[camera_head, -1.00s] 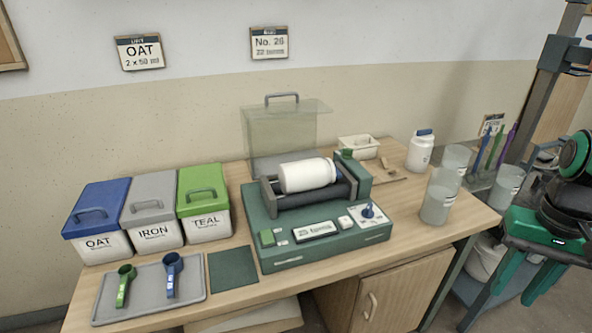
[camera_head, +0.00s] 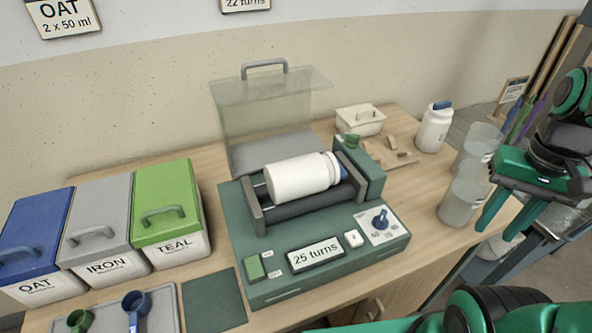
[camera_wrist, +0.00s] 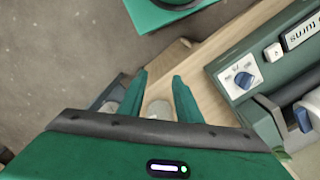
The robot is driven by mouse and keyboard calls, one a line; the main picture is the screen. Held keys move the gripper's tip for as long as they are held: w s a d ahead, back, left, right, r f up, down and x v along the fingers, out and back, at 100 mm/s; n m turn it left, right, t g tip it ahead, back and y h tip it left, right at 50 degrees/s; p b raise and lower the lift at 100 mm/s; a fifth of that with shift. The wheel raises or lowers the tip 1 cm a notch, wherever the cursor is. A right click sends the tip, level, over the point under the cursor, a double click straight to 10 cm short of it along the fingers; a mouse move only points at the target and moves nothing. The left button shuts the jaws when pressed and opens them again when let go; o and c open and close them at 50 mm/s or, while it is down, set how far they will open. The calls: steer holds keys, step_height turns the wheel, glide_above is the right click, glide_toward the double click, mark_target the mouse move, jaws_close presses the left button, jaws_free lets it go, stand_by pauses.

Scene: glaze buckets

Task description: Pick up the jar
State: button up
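A white jar (camera_head: 297,178) lies on its side on the dark rollers of the green machine (camera_head: 240,230), its lid end to the right. Part of it shows at the right edge of the wrist view (camera_wrist: 311,103). A second white jar (camera_head: 433,130) with a blue top stands upright at the back right of the table. My gripper (camera_head: 507,213) is open and empty at the right, in front of the clear beakers and well to the right of the machine. Its two green fingers (camera_wrist: 159,84) stand apart in the wrist view.
Two clear beakers (camera_head: 462,203) stand at the table's right end, near my fingers. A clear raised cover (camera_head: 275,110) stands behind the rollers. Blue, grey and green lidded bins (camera_head: 168,210) are at the left. A tray (camera_head: 160,300) holds two scoops.

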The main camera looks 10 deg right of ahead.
steer(key=o, duration=1.2)
steer(key=shift+a+r, duration=0.15)
steer(key=shift+r, duration=0.4)
steer(key=o, duration=0.4)
steer(key=shift+w+a+r+m, duration=0.15)
steer(key=shift+w+a+m, duration=0.05)
steer(key=shift+w, duration=0.35)
steer(key=shift+w+a+r+m, duration=0.1)
steer(key=shift+w+a+m, duration=0.1)
steer(key=shift+w, duration=0.35)
steer(key=shift+c, duration=0.2)
steer(key=m+g+y, duration=0.1)
steer(key=m+y, duration=0.3)
steer(key=m, duration=0.3)
glide_toward(304, 159)
step_height(304, 159, down, 3)
steer(key=shift+s+a+f, duration=0.1)
steer(key=shift+a+f, duration=0.05)
steer(key=shift+a, duration=0.4)
steer(key=shift+m, duration=0.3)
steer(key=x, duration=0.4)
steer(key=shift+s+a+f, duration=0.1)
steer(key=shift+a+f, duration=0.05)
steer(key=shift+s+x, duration=0.1)
steer(key=shift+x, duration=1.45)
steer(key=shift+s+x, duration=0.15)
steer(key=shift+x, duration=1.4)
